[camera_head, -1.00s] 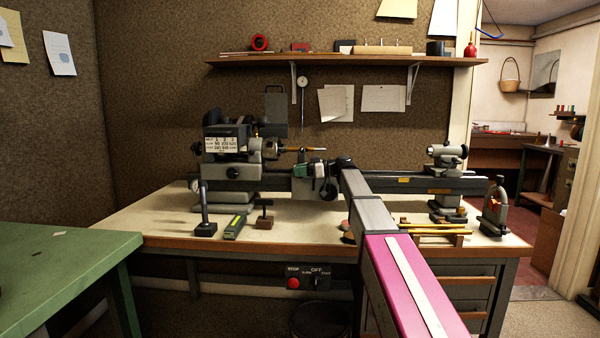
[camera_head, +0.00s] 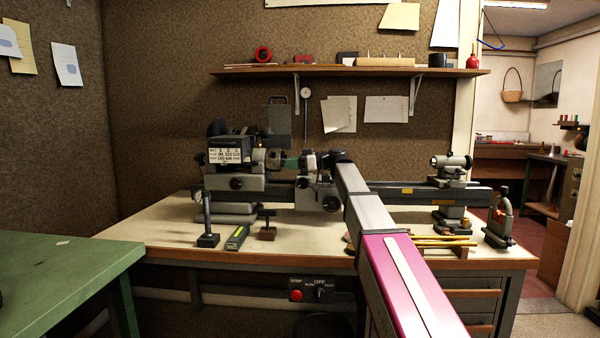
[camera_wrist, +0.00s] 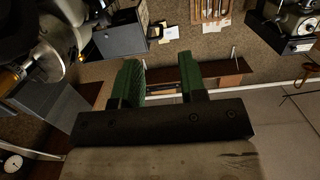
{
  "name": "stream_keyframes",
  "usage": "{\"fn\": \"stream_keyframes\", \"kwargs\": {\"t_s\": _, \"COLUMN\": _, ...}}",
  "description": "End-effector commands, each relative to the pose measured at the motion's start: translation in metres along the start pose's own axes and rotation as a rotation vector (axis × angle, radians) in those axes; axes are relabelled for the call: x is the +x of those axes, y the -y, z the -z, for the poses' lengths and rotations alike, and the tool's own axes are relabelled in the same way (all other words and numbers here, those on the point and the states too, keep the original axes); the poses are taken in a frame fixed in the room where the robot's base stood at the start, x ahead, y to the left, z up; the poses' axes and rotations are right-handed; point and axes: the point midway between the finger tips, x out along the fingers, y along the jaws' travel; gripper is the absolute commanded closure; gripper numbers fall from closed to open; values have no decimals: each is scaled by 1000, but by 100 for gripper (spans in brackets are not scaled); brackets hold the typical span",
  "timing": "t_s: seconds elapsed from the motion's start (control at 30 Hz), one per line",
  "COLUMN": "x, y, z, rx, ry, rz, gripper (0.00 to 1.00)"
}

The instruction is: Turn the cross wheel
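The lathe (camera_head: 400,193) stands on the bench. A dark round handwheel (camera_head: 332,204), which looks like the cross wheel, is on the front of its carriage, just below my wrist. My gripper (camera_head: 288,163) is above and to the left of this wheel, in front of the lathe's spindle area, with its green fingers pointing left. In the wrist view the two green fingers (camera_wrist: 161,82) stand apart with nothing visible between them. I cannot make out the wheel in the wrist view. My forearm hides part of the lathe bed.
The headstock (camera_head: 232,155) is left of my gripper. In the wrist view, a metal part of the machine (camera_wrist: 52,45) is close at upper left. A dial stand (camera_head: 207,222), a green block (camera_head: 237,237) and a clamp (camera_head: 498,225) stand on the bench (camera_head: 165,222). A shelf (camera_head: 350,71) hangs above.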

Motion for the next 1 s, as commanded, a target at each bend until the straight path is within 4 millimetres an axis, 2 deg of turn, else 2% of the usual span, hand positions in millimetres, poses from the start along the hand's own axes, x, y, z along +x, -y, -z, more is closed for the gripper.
{"fn": "stream_keyframes", "kwargs": {"t_s": 0.03, "x": 6, "y": 10, "z": 6, "rx": -3, "ry": 0, "rz": 1, "gripper": 62}}
{"fn": "stream_keyframes", "kwargs": {"t_s": 0.2, "x": 21, "y": 28, "z": 23, "rx": -2, "ry": 1, "rz": 0, "gripper": 62}}
{"fn": "stream_keyframes", "kwargs": {"t_s": 0.4, "x": 31, "y": 39, "z": 34, "rx": 0, "ry": 0, "rz": 0, "gripper": 62}}
{"fn": "stream_keyframes", "kwargs": {"t_s": 0.83, "x": 32, "y": 40, "z": 36, "rx": -1, "ry": 5, "rz": -1, "gripper": 62}}
{"fn": "stream_keyframes", "kwargs": {"t_s": 1.0, "x": 30, "y": 29, "z": 32, "rx": -26, "ry": 107, "rz": 6, "gripper": 62}}
